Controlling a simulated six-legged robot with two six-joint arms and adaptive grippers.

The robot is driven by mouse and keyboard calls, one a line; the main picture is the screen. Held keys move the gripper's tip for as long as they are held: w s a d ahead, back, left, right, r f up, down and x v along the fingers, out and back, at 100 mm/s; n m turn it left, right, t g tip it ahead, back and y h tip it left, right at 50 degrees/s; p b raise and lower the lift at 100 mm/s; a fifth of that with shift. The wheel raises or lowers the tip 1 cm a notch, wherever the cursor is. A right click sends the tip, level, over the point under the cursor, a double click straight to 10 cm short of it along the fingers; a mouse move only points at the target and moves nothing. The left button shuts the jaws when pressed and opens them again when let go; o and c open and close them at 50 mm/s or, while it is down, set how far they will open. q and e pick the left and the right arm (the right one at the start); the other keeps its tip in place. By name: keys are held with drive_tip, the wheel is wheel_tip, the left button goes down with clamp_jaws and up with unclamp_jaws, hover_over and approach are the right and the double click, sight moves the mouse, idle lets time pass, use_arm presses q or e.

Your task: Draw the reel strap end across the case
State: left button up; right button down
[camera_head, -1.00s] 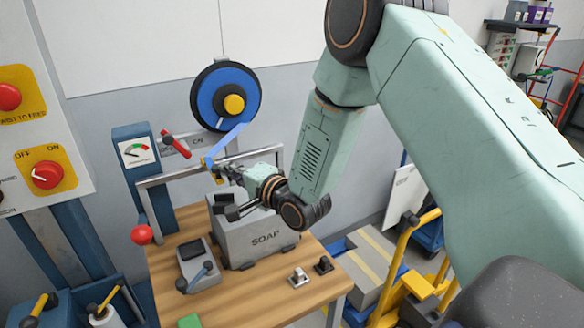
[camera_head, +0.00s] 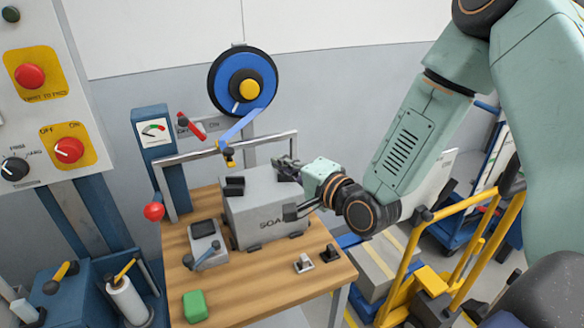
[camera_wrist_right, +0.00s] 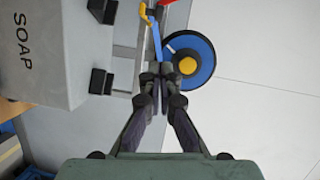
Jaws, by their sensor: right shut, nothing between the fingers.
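The blue strap (camera_head: 238,127) runs from the blue and black reel (camera_head: 243,80) down to the left. Its yellow and dark end (camera_head: 228,154) hangs by the metal rail, above the back of the grey SOAP case (camera_head: 262,205). My right gripper (camera_head: 280,162) is shut and empty over the case's back right part, apart from the strap end and to its right. In the right wrist view its fingers (camera_wrist_right: 160,85) are together; the strap (camera_wrist_right: 157,38) and reel (camera_wrist_right: 188,60) lie beyond them. My left gripper is out of view.
The case stands on a wooden table (camera_head: 245,305). A grey device with a lever (camera_head: 206,243), a green block (camera_head: 194,306) and two small switches (camera_head: 304,263) are near it. A gauge post (camera_head: 154,130) and red ball (camera_head: 154,211) stand left. A yellow cart (camera_head: 430,280) is right.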

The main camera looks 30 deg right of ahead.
drive_tip(key=shift+s+r, duration=0.15)
drive_tip(key=shift+s, duration=0.65)
drive_tip(key=shift+s+d, duration=0.15)
